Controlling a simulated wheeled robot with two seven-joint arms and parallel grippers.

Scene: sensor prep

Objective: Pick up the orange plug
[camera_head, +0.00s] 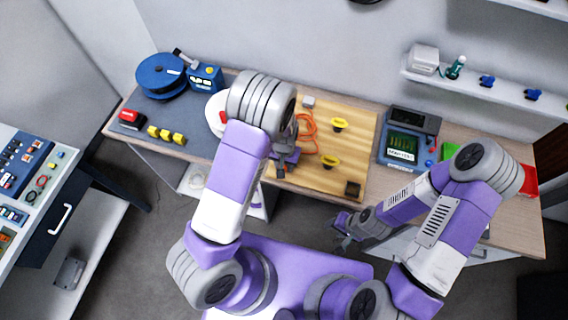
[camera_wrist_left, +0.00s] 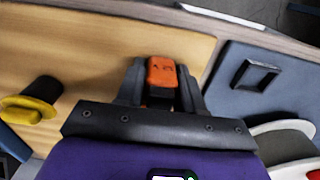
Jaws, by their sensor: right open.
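The orange plug (camera_wrist_left: 162,80) shows in the left wrist view, between the two fingers of my left gripper (camera_wrist_left: 162,92). The fingers lie close against both its sides, and the gripper looks shut on it. Whether the plug touches the board below is unclear. In the head view my left gripper (camera_head: 284,163) is over the left part of the wooden board, partly covered by my arm, and the plug cannot be made out there. An orange cable (camera_head: 309,142) lies on the board just right of it. My right gripper (camera_head: 342,236) is open and empty, in front of the table's edge.
The wooden board (camera_head: 345,118) carries yellow knobs (camera_head: 331,161) and a dark square block (camera_head: 353,188). A blue spool (camera_head: 160,76) and yellow blocks (camera_head: 165,135) stand left. An electronic device (camera_head: 404,146) and red bin (camera_head: 529,180) stand right.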

